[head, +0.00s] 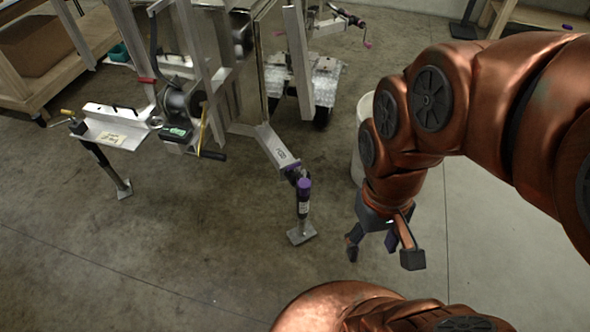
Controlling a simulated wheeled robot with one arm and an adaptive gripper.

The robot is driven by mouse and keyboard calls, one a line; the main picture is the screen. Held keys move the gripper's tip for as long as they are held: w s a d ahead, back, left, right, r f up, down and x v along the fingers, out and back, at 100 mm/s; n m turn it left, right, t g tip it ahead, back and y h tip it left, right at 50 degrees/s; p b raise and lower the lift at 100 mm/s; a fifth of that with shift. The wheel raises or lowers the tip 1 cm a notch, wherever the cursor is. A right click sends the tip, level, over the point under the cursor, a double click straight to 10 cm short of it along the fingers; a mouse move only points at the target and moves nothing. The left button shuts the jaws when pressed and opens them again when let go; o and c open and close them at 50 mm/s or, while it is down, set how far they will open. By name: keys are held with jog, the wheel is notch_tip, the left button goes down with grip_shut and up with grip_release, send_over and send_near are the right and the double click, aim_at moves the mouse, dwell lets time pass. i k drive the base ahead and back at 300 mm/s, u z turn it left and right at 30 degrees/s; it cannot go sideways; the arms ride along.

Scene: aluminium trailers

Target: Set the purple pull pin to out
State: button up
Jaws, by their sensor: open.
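A jack leg (303,208) with a purple cap (304,184) stands upright on a square foot at the end of a silver arm (272,148) of the trailer. A small purple band (291,167) shows where that arm meets the leg. I cannot tell at this size which purple part is the pull pin, or whether it is in or out. My gripper (384,253) is open and empty, pointing down. It hangs to the right of the jack leg in the picture, apart from it.
A white bucket (364,118) stands behind my arm. The trailer frame (210,60) with a winch (178,105) and a second jack leg (117,177) fills the upper left. A wooden cart (48,62) stands at far left. The concrete floor in front is clear.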

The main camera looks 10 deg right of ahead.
aim_at(293, 167)
jog(key=z, duration=0.9)
jog(key=i, duration=0.55)
jog(key=u, duration=2.45)
